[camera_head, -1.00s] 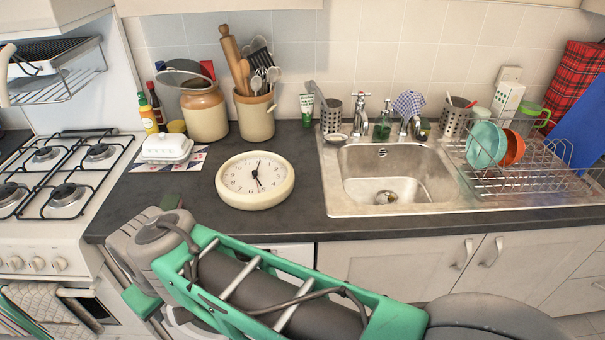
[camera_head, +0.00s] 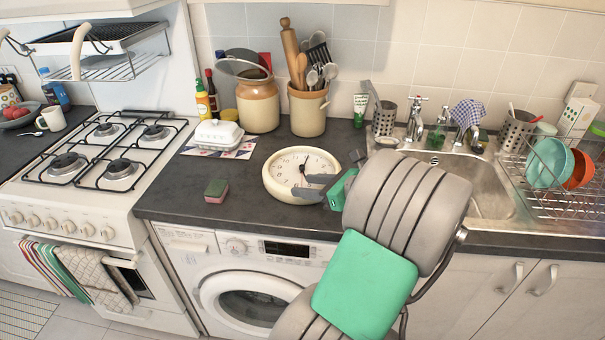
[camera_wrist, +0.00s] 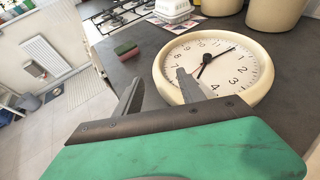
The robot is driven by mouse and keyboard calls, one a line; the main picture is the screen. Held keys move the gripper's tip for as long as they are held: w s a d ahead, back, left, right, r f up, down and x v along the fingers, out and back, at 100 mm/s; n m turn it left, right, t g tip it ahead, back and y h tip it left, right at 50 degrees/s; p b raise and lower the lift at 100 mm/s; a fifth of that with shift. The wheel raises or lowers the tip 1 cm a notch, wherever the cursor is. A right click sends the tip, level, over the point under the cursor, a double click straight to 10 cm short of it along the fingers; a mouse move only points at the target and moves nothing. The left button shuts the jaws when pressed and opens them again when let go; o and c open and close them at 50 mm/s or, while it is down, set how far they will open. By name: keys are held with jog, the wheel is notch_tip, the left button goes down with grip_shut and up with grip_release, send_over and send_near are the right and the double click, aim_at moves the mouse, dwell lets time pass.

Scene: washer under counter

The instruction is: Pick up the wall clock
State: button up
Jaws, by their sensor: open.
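The wall clock (camera_head: 288,166) lies face up on the dark counter, round with a cream rim and white dial. It also shows in the wrist view (camera_wrist: 251,98), just beyond my gripper (camera_wrist: 158,88). My gripper is open and empty. In the head view, my gripper (camera_head: 316,186) is at the clock's right front side, and its fingers overlap the dial in the picture. In the wrist view the right finger overlaps the clock's near left rim and the left finger is outside it. I cannot tell whether a finger touches the clock.
A sponge (camera_head: 216,191) lies on the counter left of the clock. A white butter dish (camera_head: 218,134), a brown-topped jar (camera_head: 258,105) and a utensil pot (camera_head: 308,112) stand behind. The sink (camera_head: 490,185) is to the right, the stove (camera_head: 100,160) to the left.

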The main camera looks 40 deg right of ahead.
aim_at(282, 185)
jog(key=x, duration=0.7)
jog(key=shift+a+f, duration=0.25)
grip_shut()
jog(key=shift+r, duration=0.1)
dwell(0.9)
